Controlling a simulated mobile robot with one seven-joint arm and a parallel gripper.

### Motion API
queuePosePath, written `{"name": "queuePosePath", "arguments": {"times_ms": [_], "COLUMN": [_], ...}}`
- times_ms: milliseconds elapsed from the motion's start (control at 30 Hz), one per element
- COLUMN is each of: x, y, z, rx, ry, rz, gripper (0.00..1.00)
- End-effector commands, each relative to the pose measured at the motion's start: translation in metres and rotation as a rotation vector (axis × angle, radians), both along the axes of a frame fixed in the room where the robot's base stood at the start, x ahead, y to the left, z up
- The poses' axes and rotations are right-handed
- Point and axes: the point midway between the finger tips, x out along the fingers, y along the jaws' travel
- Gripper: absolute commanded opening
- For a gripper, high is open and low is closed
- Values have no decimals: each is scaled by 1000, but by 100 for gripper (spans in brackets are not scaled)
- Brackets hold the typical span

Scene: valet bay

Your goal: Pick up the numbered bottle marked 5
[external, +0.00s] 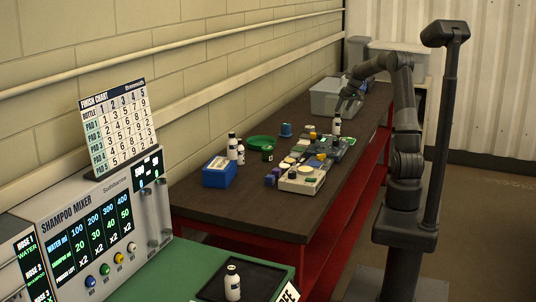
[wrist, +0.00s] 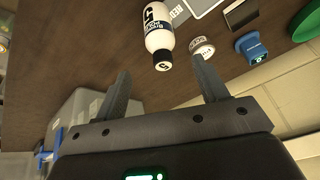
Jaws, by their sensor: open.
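The numbered bottle marked 5 (wrist: 157,30) is white with a black cap and a large black 5 on its label. In the wrist view it is at the top middle, its cap toward my gripper. My gripper (wrist: 160,65) is open and empty, its two fingers spread either side of the cap's line and apart from the bottle. In the external view my gripper (external: 348,102) hangs above the far part of the dark bench. A white bottle (external: 337,125) stands just below it; its number is too small to read there.
Two white bottles (external: 232,147) stand by a blue box (external: 219,173). A green dish (external: 261,142), a dark green tub (external: 267,153) and pad trays (external: 303,177) crowd the bench (external: 262,215). A grey bin (external: 325,98) stands beyond. Another bottle (external: 233,284) stands on a black tray in front.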

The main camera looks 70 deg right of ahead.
Motion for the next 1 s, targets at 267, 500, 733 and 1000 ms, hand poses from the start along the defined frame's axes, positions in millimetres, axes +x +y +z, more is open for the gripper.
{"name": "queuePosePath", "arguments": {"times_ms": [267,500,733,1000], "x": [15,21,30,32], "y": [-2,-1,-3,-3], "z": [-37,-61,-88,-90], "rx": [3,3,0,-1], "ry": [2,3,1,0], "rz": [0,1,0,0], "gripper": [66,66,66,66]}}
